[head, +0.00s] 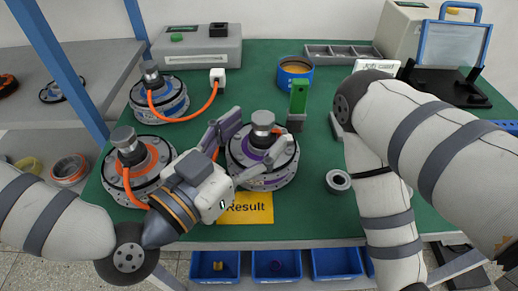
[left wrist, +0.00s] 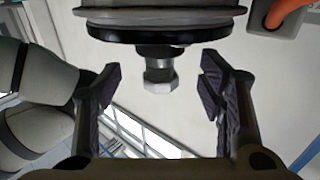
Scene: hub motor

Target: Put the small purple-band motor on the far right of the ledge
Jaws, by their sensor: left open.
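The purple-band motor (head: 243,163) sits upright on the green mat, just behind the yellow Result card. It is a round silver disc with a metal shaft on top. My left gripper (head: 258,136) is open, with one finger on each side of the shaft. In the left wrist view, the motor's shaft and nut (left wrist: 160,80) show between the two spread fingers (left wrist: 161,76), with a gap on both sides. The wrist partly hides the motor's near left side. My right gripper is outside both views. I cannot tell which surface is the ledge.
An orange-band motor (head: 118,171) stands left of my left wrist, and a blue-band motor (head: 172,104) behind it. A green-handled block (head: 299,102) and a roll (head: 338,182) are to the right. A yellow Result card (head: 254,210) lies in front. A grey shelf (head: 85,60) is at left.

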